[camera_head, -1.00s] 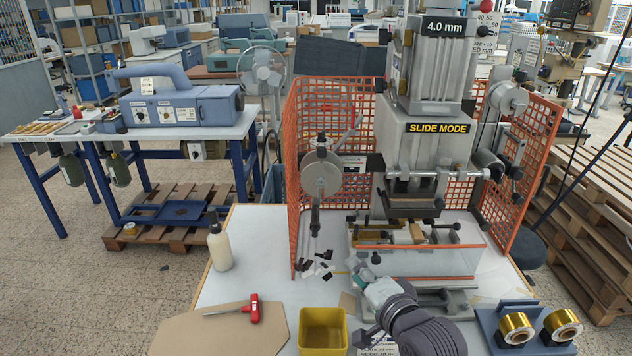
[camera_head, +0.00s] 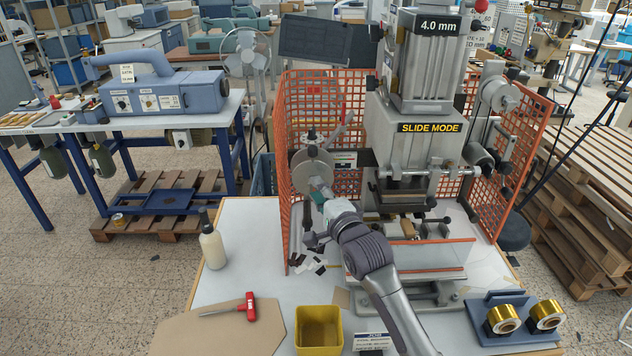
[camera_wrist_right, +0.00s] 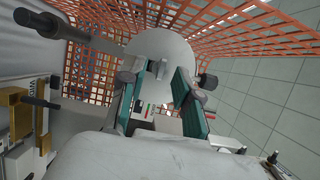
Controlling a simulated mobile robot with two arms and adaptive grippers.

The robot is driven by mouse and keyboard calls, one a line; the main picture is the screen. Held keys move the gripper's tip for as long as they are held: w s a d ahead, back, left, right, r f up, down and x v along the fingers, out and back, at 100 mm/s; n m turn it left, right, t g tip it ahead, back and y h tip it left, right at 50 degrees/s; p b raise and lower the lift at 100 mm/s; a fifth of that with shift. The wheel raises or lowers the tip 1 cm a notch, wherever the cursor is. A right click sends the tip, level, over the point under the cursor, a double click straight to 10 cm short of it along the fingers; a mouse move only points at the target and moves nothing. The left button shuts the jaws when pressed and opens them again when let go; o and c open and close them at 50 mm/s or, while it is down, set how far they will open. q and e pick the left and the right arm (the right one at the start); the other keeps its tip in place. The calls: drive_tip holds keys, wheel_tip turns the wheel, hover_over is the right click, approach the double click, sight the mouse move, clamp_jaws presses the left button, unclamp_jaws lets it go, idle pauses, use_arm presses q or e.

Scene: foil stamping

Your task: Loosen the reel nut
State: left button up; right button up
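The grey round reel disc (camera_head: 308,171) stands on the left side of the stamping press, inside the orange mesh guard. It also shows as a pale disc in the right wrist view (camera_wrist_right: 168,62). My right gripper (camera_head: 316,190) is right in front of the disc's face in the head view. In the right wrist view my right gripper (camera_wrist_right: 158,78) has its two green-lined fingers apart, with the pale disc showing between their tips. I cannot make out the reel nut; the fingers may hide it. I cannot tell whether the fingertips touch the disc. My left gripper is not in view.
The orange mesh guard (camera_head: 289,215) stands close behind and left of the reel. The press (camera_head: 420,150) stands to the right.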

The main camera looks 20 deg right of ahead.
drive_tip(key=shift+w, duration=0.6)
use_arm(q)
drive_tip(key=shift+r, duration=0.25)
use_arm(e)
clamp_jaws()
